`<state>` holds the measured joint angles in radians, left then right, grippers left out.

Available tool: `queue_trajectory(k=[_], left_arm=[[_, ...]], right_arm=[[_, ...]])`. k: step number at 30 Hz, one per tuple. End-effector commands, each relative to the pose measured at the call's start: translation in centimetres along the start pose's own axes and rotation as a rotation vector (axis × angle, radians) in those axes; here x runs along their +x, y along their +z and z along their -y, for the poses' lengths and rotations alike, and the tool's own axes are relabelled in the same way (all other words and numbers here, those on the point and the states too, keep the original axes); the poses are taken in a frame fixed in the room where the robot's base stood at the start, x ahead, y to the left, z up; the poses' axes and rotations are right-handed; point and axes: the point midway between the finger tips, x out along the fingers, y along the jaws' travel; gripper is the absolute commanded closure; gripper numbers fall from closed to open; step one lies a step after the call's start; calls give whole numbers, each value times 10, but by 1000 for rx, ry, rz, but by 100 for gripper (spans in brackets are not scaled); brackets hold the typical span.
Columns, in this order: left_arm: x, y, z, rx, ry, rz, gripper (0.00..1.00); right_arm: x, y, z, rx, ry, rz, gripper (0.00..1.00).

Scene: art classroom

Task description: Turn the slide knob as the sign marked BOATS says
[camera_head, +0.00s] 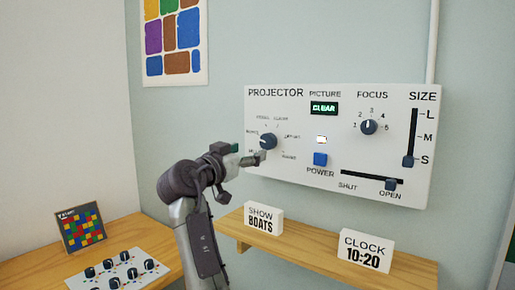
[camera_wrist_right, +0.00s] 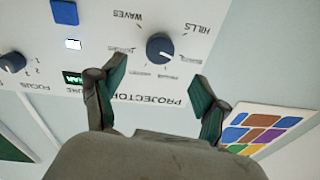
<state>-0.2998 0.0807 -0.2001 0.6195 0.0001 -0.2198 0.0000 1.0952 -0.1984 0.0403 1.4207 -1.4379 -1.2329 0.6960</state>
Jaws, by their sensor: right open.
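The slide knob (camera_head: 268,142) is a round dark blue dial at the left of the white projector panel (camera_head: 290,173), with a ring of small word labels around it. In the right wrist view the knob (camera_wrist_right: 160,47) appears upside down, with a pale mark on its face; WAVES and HILLS are readable beside it. The sign (camera_head: 262,218) reads SHOW BOATS and stands on the wooden shelf. My right gripper (camera_head: 250,157) is open in front of the panel, just below and left of the knob. Its fingers (camera_wrist_right: 160,88) are apart and empty, and the knob lies beyond them.
The panel also has a focus dial (camera_head: 369,127), a blue power button (camera_head: 320,159), a size slider (camera_head: 408,161) and a shut/open slider (camera_head: 391,184). The picture display (camera_head: 324,108) reads CLEAR. A CLOCK 10:20 sign (camera_head: 366,251) stands on the shelf (camera_head: 310,256). A knob board (camera_head: 120,269) lies lower left.

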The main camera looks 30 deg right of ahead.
Motion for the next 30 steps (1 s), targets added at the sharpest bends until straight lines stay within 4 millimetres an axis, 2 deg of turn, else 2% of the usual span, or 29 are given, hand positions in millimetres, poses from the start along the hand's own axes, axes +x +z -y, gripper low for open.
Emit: queue_trajectory(k=[3,7,24,26,28,30], left_arm=[[0,0,0,0,1,0,52],[0,0,-1,0,1,0,52],[0,0,-1,0,1,0,52],[0,0,-1,0,1,0,52],[-1,-1,-1,0,1,0,52],[-3,-1,-1,0,1,0,52]], right_arm=[[-18,1,0,-1,-1,0,26],[-28,0,0,-1,0,0,26],[-30,2,1,-5,-2,1,26],[-29,10,5,-23,-14,7,26],[-27,29,16,-70,-46,19,26],[-26,63,32,-144,-100,41,26]])
